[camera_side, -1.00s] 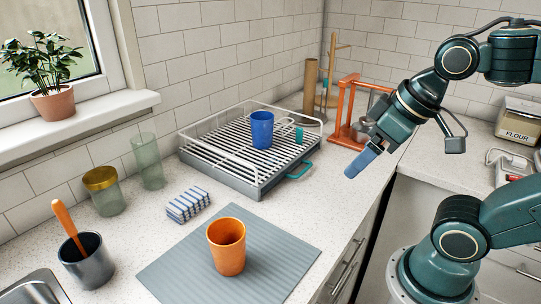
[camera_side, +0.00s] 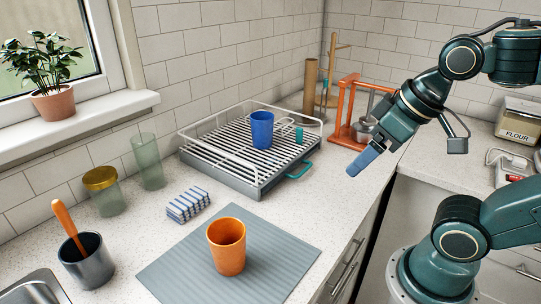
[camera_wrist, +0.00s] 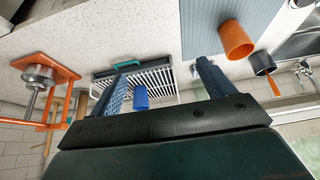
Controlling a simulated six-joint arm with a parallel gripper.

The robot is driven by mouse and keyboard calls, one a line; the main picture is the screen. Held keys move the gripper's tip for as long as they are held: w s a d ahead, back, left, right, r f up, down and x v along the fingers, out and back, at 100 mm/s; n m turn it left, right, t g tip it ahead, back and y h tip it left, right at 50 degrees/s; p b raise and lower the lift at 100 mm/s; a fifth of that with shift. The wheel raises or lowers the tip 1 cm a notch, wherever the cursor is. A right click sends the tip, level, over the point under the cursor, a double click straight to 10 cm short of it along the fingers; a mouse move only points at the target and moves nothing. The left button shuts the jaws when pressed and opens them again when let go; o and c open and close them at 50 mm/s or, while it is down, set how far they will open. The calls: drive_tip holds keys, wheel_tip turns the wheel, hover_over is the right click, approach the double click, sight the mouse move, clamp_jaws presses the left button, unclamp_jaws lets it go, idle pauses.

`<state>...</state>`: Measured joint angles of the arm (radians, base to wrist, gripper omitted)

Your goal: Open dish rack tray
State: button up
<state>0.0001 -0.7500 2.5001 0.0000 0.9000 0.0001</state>
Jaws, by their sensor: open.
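The dish rack (camera_side: 205,148) stands on the counter against the tiled wall, with white wire rails and a grey tray (camera_side: 232,183) at its base. A teal handle (camera_side: 300,170) is on the tray's right-hand end; it also shows in the wrist view (camera_wrist: 127,64). A blue cup (camera_side: 262,130) stands on the slats, also in the wrist view (camera_wrist: 140,97). My gripper (camera_side: 358,168) is in the air to the right of the handle, apart from it. In the wrist view my gripper (camera_wrist: 160,85) has its two blue fingers wide apart with nothing held between them.
An orange frame (camera_side: 345,110) with a metal part stands behind my gripper. An orange cup (camera_side: 227,246) stands on a grey mat (camera_side: 170,270) in front. A striped cloth (camera_side: 188,205) and glasses (camera_side: 148,160) are left of the rack. Counter between handle and edge is clear.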

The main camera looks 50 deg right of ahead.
drive_tip(key=shift+w, duration=0.1)
drive_tip(key=c, duration=0.7)
drive_tip(key=shift+w+d+r+m, duration=0.1)
drive_tip(key=shift+w+d+m, duration=0.05)
drive_tip(key=shift+w+m, duration=0.15)
drive_tip(key=c, duration=0.3)
drive_tip(key=m+g, duration=0.3)
drive_tip(key=m, duration=1.4)
hover_over(306, 168)
drive_tip(key=s, duration=0.3)
wheel_tip(306, 168, down, 5)
drive_tip(key=shift+s+f, duration=0.1)
drive_tip(key=shift+f, duration=0.05)
drive_tip(key=shift+f, duration=0.1)
drive_tip(key=x, duration=1.3)
drive_tip(key=shift+s+f, duration=0.15)
drive_tip(key=shift+f, duration=0.15)
drive_tip(key=shift+c, duration=0.4)
